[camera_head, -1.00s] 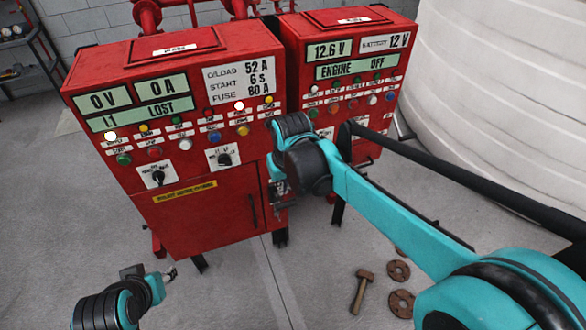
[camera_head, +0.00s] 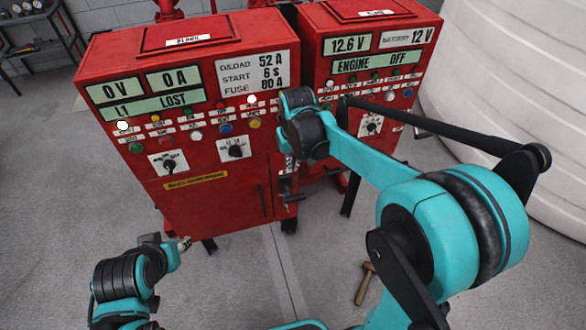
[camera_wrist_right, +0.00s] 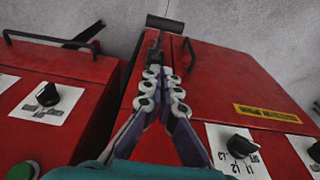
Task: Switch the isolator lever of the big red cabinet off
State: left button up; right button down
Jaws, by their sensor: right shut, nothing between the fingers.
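The big red cabinet (camera_head: 215,200) stands left of centre in the head view, with its meters, lamps and two black rotary switches in front. A dark bar that looks like the isolator lever (camera_head: 291,198) juts from its right side, low down. In the right wrist view the lever's black T-shaped grip (camera_wrist_right: 165,23) lies just beyond my fingertips; contact cannot be told. My right gripper (camera_head: 290,170) is beside the cabinet's right edge; in the wrist view its fingers (camera_wrist_right: 161,72) are together and empty. My left gripper (camera_head: 185,243) hangs low at left, away from the lever.
A second red cabinet (camera_head: 325,105) stands close on the right, leaving a narrow gap. A pale tank (camera_head: 510,120) is at right. A hammer (camera_head: 365,284) lies on the floor. A shelf (camera_head: 40,35) stands back left. Floor at front left is clear.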

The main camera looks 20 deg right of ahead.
jog(key=b, duration=0.2)
send_over(293, 194)
jog(key=w, duration=0.1)
notch_tip(293, 194, down, 8)
jog(key=shift+w+a+r, duration=0.1)
jog(key=shift+w+r, duration=0.05)
jog(key=shift+s+f+b, duration=0.5)
jog(key=shift+s+f, duration=0.25)
jog(key=shift+f, duration=0.2)
jog(key=shift+s+f, duration=0.45)
